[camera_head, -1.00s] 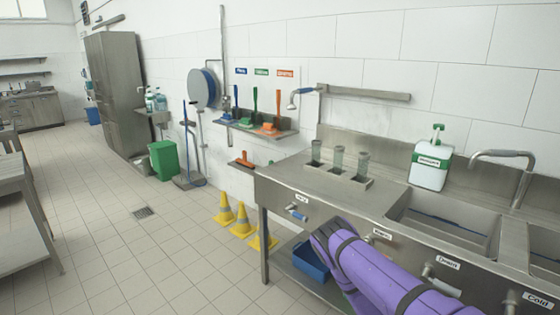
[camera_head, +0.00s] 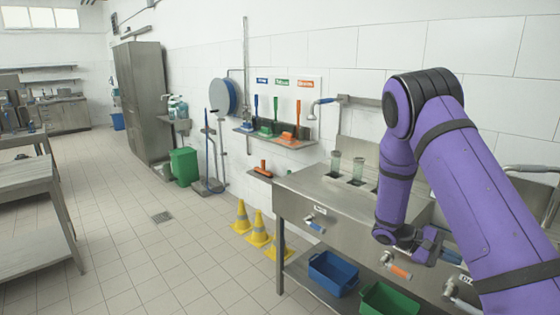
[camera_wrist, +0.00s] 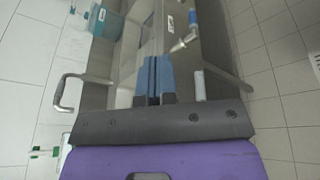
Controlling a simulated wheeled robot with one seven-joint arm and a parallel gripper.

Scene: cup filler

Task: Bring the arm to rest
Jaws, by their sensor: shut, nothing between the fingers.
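My purple arm (camera_head: 480,190) is bent in front of the counter at the right of the head view, its elbow high and its forearm hanging down. My gripper (camera_head: 428,244) is at the lower end, in front of the counter's front panel by the taps. In the wrist view my gripper (camera_wrist: 153,62) shows its two blue fingers side by side, shut with nothing between them. The arm hides part of the sink area in the head view.
The steel counter (camera_head: 318,200) has clear cups (camera_head: 335,162) in a holder and taps with coloured handles (camera_head: 400,271). A blue bin (camera_head: 333,272) and a green bin (camera_head: 388,300) stand below it. Yellow cones (camera_head: 258,228) stand left of it. The tiled floor (camera_head: 150,270) is open.

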